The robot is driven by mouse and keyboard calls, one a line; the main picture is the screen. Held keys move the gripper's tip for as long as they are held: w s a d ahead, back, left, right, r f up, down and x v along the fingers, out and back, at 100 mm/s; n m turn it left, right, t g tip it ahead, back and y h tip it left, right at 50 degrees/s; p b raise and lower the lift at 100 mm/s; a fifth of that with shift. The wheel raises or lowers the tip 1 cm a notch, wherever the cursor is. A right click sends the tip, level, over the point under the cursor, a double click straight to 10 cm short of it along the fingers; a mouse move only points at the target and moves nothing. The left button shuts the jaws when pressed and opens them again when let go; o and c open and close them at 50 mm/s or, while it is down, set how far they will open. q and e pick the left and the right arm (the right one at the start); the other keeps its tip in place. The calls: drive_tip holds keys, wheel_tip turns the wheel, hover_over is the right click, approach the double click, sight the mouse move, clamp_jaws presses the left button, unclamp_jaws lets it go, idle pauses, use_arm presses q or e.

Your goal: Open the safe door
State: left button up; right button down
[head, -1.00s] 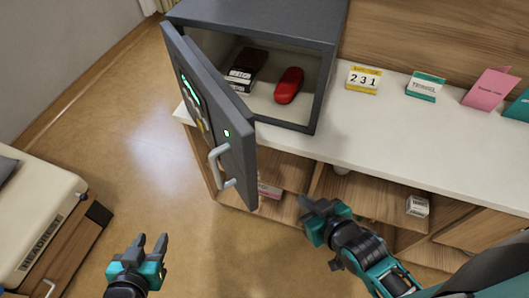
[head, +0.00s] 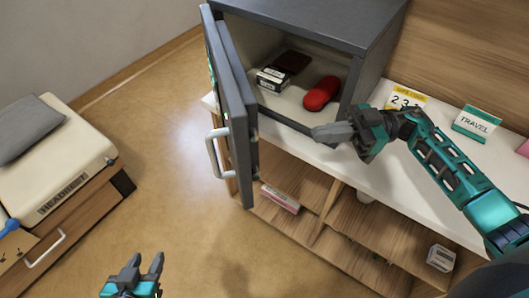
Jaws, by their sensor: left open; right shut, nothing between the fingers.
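The grey safe (head: 305,22) stands on the white counter. Its door (head: 238,110) is swung open to the left and seen nearly edge-on, with a silver handle (head: 215,153) on its outer face. Inside the safe are a red case (head: 321,93), a dark wallet-like item (head: 292,62) and a small white-and-black box (head: 272,79). My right gripper (head: 325,132) is shut and empty, in front of the safe's lower right corner, to the right of the door. My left gripper (head: 142,268) is open and empty, low in the view, apart from the door.
A number card (head: 407,99) and a travel card (head: 476,123) stand on the counter. Open shelves below hold a pink-and-white box (head: 281,198) and a white box (head: 440,258). Floor between is clear.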

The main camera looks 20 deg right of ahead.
drive_tip(key=a+g+p, duration=0.1)
drive_tip(key=a, duration=1.2)
drive_tip(key=shift+s+g, duration=0.2)
drive_tip(key=shift+g, duration=0.1)
drive_tip(key=shift+f, duration=0.1)
drive_tip(key=shift+a, duration=0.15)
